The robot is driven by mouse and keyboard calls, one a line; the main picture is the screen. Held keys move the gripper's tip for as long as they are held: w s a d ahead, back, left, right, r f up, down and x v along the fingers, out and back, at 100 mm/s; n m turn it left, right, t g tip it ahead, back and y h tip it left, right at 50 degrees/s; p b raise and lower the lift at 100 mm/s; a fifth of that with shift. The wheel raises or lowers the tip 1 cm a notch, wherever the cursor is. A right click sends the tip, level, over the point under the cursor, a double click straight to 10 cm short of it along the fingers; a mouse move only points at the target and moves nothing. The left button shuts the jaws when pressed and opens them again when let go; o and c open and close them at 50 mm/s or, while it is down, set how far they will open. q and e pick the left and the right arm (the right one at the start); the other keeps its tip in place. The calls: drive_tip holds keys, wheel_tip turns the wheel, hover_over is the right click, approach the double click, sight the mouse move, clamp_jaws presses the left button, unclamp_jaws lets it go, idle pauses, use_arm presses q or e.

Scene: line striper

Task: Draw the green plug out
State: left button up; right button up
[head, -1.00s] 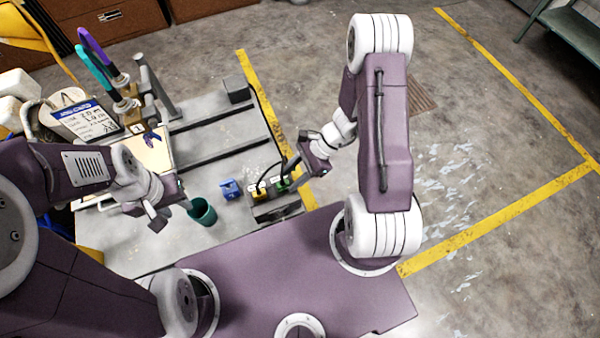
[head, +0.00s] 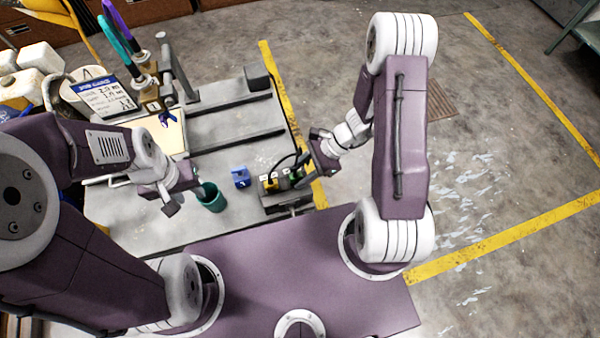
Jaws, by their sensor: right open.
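The green plug (head: 295,175) sits in the dark socket block (head: 286,198) on the grey table, beside a yellow plug (head: 270,184). My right gripper (head: 308,173) is open at the right of the green plug, very close to it. I cannot tell whether the fingers touch or surround the plug; they partly hide it. My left gripper (head: 184,197) is open and empty, just left of a teal cup (head: 212,198).
A blue block (head: 241,177) stands between the cup and the socket block. The table middle is mostly clear.

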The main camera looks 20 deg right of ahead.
clamp_jaws()
drive_tip(key=shift+r+p, duration=0.5)
drive_tip(key=shift+r, duration=0.15)
drive_tip(key=shift+r+p, duration=1.4)
drive_tip(key=shift+r, duration=0.35)
